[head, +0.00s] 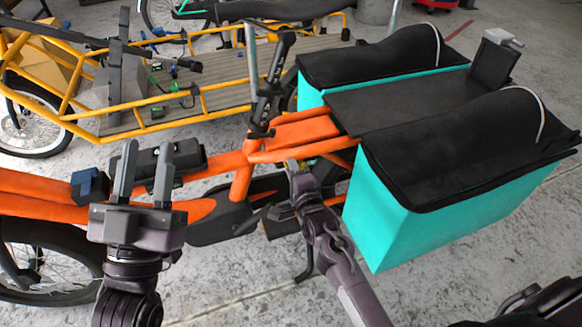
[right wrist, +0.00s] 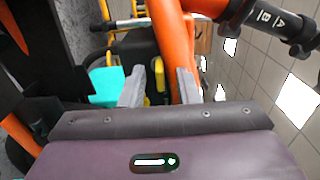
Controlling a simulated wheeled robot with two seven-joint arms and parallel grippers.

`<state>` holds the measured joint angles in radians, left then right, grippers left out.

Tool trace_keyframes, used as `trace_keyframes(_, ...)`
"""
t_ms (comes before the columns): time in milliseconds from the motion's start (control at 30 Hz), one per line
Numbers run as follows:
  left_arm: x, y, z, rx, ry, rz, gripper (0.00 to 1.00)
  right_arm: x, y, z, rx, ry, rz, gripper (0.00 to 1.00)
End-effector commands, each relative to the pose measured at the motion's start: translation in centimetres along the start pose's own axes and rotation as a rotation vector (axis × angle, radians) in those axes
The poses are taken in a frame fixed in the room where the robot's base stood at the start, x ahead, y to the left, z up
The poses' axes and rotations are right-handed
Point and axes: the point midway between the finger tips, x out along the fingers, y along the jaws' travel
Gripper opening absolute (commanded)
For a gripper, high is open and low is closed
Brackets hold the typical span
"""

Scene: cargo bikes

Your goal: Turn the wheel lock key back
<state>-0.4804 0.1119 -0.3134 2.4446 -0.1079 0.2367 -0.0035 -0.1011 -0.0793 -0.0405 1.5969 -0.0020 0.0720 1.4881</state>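The orange cargo bike (head: 245,175) stands across the head view. My right gripper (head: 300,183) reaches in below its orange frame, beside the near teal pannier. In the right wrist view its two grey fingers (right wrist: 161,72) are apart. An orange tube (right wrist: 172,35) runs behind them, and a small yellow part (right wrist: 159,76) shows in the gap. I cannot tell whether that part is the wheel lock key or whether a finger touches it. The wheel lock is not clearly visible in the head view. My left gripper (head: 147,155) is open and empty, pointing up before the bike's front frame.
Teal panniers (head: 385,215) with black covers hang at the bike's rear, close to my right arm. A yellow cargo bike (head: 150,105) stands behind at the left. A crank and pedal area (head: 225,222) lies left of my right gripper. Grey floor (head: 235,270) is open in front.

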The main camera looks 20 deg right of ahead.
Motion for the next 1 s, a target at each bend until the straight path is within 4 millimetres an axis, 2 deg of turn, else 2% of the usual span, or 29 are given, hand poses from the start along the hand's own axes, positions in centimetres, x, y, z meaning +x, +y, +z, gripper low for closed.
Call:
trace_keyframes(33, 0.0, 0.0, 0.0, 0.0, 0.0, 0.0, 0.36, 0.0, 0.0, 0.0, 0.0, 0.0, 0.0, 0.25)
trace_keyframes(233, 0.0, 0.0, 0.0, 0.0, -0.001, -0.001, 0.36, 0.0, 0.0, 0.0, 0.0, 0.0, 0.0, 0.0)
trace_keyframes(567, 0.1, 0.0, 0.3, 0.0, -0.021, 0.0, 0.36, 0.0, 0.0, 0.0, -0.01, 0.0, 0.001, 0.0)
trace_keyframes(833, -1.8, 0.3, 6.3, -0.015, -0.316, -0.002, 0.36, 0.0, -0.1, 0.0, -0.092, 0.0, 0.003, 0.0)
trace_keyframes(1000, -5.5, 0.7, 11.8, -0.031, -0.626, -0.001, 0.36, 0.0, -0.2, 0.0, -0.188, 0.0, 0.003, 0.0)
